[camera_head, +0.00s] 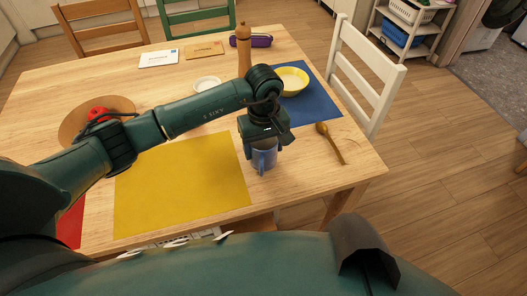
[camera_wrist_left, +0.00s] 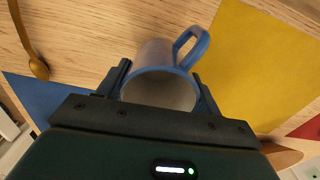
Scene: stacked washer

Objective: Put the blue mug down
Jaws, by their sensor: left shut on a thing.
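The blue mug (camera_head: 263,157) is upright at the right edge of the yellow placemat, over bare table wood. My left gripper (camera_head: 264,137) is above it and shut on its upper part. In the left wrist view the blue mug (camera_wrist_left: 160,82) sits between the two fingers of my left gripper (camera_wrist_left: 162,90), with its handle pointing up and right. I cannot tell whether the mug's base touches the table. My right gripper is not in view.
The yellow placemat (camera_head: 180,185) lies left of the mug. A wooden spoon (camera_head: 330,144) and a blue placemat (camera_head: 315,103) with a yellow bowl (camera_head: 291,80) are to the right. A pepper mill (camera_head: 243,48) stands behind. Bare table (camera_head: 300,180) shows right of the mug.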

